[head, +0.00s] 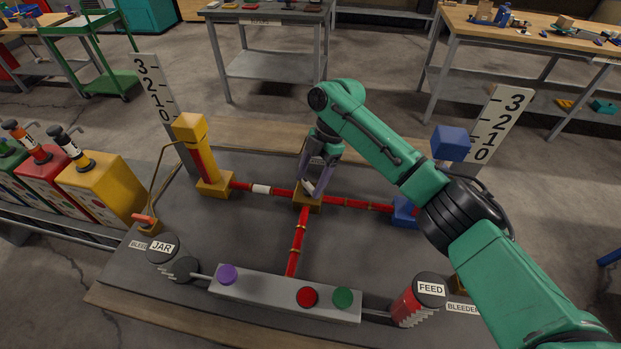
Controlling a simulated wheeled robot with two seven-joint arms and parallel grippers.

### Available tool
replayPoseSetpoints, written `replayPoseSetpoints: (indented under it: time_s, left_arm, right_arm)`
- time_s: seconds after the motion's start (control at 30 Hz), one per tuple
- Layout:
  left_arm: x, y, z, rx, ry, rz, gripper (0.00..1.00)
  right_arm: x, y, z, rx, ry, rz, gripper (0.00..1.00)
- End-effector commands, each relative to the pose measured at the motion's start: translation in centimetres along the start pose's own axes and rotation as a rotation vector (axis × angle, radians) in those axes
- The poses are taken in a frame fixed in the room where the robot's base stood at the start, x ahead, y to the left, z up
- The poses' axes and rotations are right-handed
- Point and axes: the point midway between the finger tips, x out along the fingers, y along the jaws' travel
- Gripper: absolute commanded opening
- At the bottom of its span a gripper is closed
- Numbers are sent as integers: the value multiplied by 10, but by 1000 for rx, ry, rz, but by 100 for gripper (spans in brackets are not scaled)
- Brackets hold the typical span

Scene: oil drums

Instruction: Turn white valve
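The white valve handle (308,187) is a small white piece on a brass-coloured block (307,203) where the red pipes meet, in the middle of the dark board. My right gripper (311,188) reaches down over it from above, with its purple-grey fingers around the white piece. The fingers stand apart, but I cannot tell whether they press on the handle. The fingers partly hide the handle. My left gripper is not in view.
A yellow column (196,155) stands left and a blue-topped column (450,143) right, each by a number scale. A grey panel (285,295) with purple, red and green buttons is in front, between JAR (162,247) and FEED (430,290) cylinders. Coloured drums (100,185) stand at left.

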Motion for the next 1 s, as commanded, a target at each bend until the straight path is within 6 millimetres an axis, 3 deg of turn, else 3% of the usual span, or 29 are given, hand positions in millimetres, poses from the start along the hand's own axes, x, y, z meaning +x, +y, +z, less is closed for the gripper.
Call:
replayPoseSetpoints:
  time_s: [0.33, 0.47, 0.57, 0.77, 0.9, 1.0]
  left_arm:
    - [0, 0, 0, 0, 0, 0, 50]
    - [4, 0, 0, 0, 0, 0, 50]
    - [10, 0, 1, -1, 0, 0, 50]
    - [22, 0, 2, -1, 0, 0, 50]
    - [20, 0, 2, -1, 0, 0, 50]
    - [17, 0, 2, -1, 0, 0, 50]
  right_arm:
    - [0, 0, 0, 2, 1, 0, 92]
    - [-10, 1, 1, 2, 0, 4, 92]
    - [-28, 1, 1, 1, 0, 5, 92]
    - [-87, 1, 0, 2, -1, 5, 92]
    - [-126, 1, -1, 3, 0, 2, 92]
    - [-140, 0, -1, 3, 0, 1, 92]
